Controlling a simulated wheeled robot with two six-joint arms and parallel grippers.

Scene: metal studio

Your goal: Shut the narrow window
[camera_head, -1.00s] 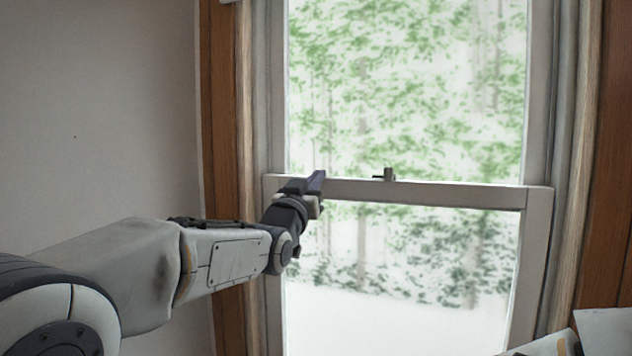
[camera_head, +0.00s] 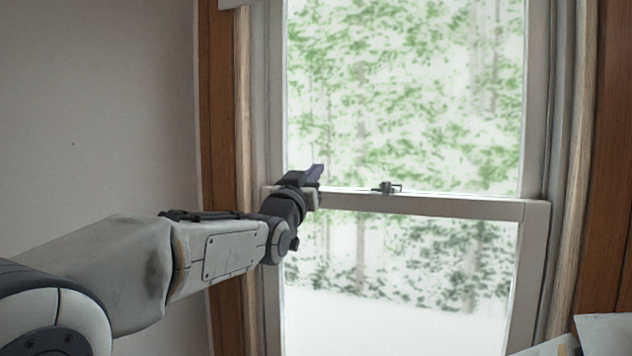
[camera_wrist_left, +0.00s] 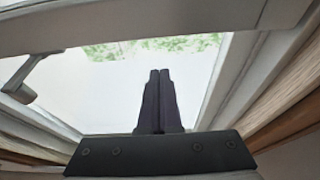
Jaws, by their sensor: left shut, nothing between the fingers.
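The narrow window is a white-framed sash window. Its lower sash's top rail (camera_head: 430,204) crosses the head view, with a small dark latch (camera_head: 387,187) near its middle. The lower sash's bottom edge is out of view. My left gripper (camera_head: 315,175) is at the left end of this rail, fingertips just above it in the picture. I cannot tell whether it touches. In the left wrist view the dark fingers (camera_wrist_left: 159,100) are shut, empty, in front of the pane. My right gripper is not in view.
Brown wooden trim (camera_head: 220,150) borders the window on the left, and more wood (camera_head: 605,180) on the right. A plain grey wall (camera_head: 100,100) fills the left. A pale flat-sided object (camera_head: 605,335) stands at the lower right. A grey lever (camera_wrist_left: 20,80) shows in the left wrist view.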

